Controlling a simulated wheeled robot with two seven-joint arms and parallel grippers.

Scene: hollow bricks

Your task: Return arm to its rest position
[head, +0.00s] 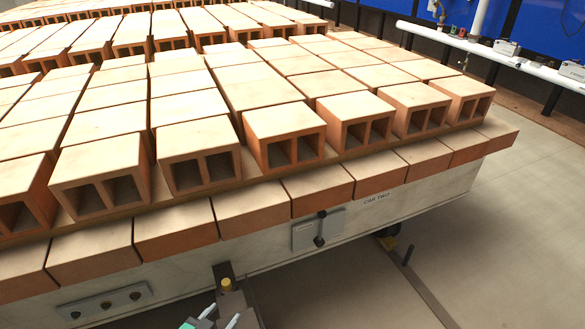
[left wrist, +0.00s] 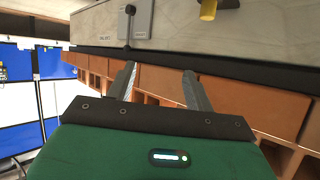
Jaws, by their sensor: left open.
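My left gripper (head: 220,316) is at the bottom edge of the head view, in front of the near side of the brick car (head: 375,212). In the left wrist view its two grey fingers (left wrist: 159,68) are spread apart with nothing held between them. The green gripper body fills the lower part of that view. The car's pale side panel is beyond the fingertips, and the fingers look clear of the bricks. Most of my left arm is hidden. My right gripper is in neither view.
Rows of hollow bricks (head: 285,135) cover the car. A grey switch box (head: 318,230) and a button panel (head: 105,305) are on its side. Floor (head: 500,260) at the right is mostly open.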

